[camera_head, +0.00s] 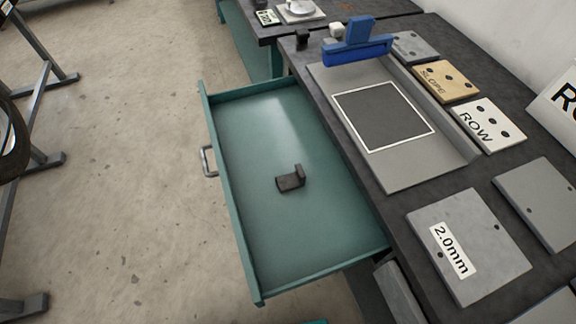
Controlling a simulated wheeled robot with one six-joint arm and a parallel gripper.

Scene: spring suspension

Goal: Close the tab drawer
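The tab drawer (238,235) is a teal tray, pulled well out from under the dark workbench toward the left. Its front panel (226,190) faces left and carries a silver bar handle (208,161). A small dark L-shaped tab (290,179) lies on the drawer floor near the middle. The rest of the drawer floor looks empty. My gripper does not show in this view.
The workbench top (395,190) holds a grey tray with a square outline (383,115), a blue block (356,45) and several plates, including one marked 2.0mm (470,225). Clear concrete floor (120,190) lies left of the drawer. A metal stand (35,90) is at the far left.

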